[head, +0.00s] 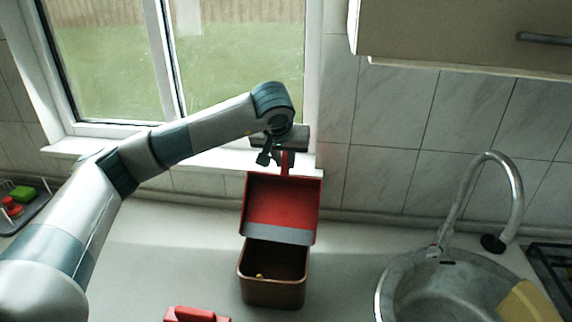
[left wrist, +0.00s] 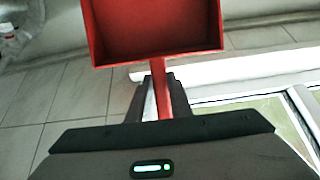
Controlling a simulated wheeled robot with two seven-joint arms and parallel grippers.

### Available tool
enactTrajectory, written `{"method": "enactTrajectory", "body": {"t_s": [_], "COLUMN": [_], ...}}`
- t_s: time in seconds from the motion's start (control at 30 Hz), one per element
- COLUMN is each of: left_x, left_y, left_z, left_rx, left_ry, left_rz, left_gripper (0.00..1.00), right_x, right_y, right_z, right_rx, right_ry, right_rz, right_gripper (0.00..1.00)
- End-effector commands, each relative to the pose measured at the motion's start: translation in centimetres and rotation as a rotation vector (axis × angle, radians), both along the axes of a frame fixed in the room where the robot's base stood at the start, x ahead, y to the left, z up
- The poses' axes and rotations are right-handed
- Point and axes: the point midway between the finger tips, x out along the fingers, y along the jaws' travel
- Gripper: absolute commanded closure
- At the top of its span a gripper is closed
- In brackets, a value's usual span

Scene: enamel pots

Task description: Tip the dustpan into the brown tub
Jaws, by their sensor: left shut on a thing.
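The red dustpan (head: 282,205) hangs tilted steeply, with its grey front lip (head: 279,234) pointing down over the brown tub (head: 273,293). My left gripper (head: 287,158) is shut on the dustpan's handle, above the pan. The left wrist view shows the red pan (left wrist: 155,30) and its handle running down between the fingers (left wrist: 162,98). The pan looks empty in both views. The brown tub stands upright on the counter, and a small yellow bit lies inside it (head: 259,276). My right gripper is not in view.
A red object (head: 195,314) lies at the front edge of the view. A metal sink (head: 440,290) with a curved tap (head: 507,190) is at right. A tray (head: 25,208) with coloured items is at far left. The window sill (head: 230,158) is close behind my gripper.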

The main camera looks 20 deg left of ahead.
Motion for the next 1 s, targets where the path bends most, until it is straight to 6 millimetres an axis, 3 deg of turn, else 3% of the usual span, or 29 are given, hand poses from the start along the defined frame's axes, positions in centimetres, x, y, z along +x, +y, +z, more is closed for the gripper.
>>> {"method": "enactTrajectory", "body": {"t_s": [1.0], "left_x": [-4.7], "left_y": [-1.1], "left_z": [1.2], "left_rx": [0.057], "left_ry": [-0.249], "left_rz": [-0.002], "left_gripper": [1.0], "right_x": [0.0], "right_y": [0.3], "right_z": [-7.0], "right_rx": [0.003], "right_ry": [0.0], "right_rz": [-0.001], "right_gripper": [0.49]}}
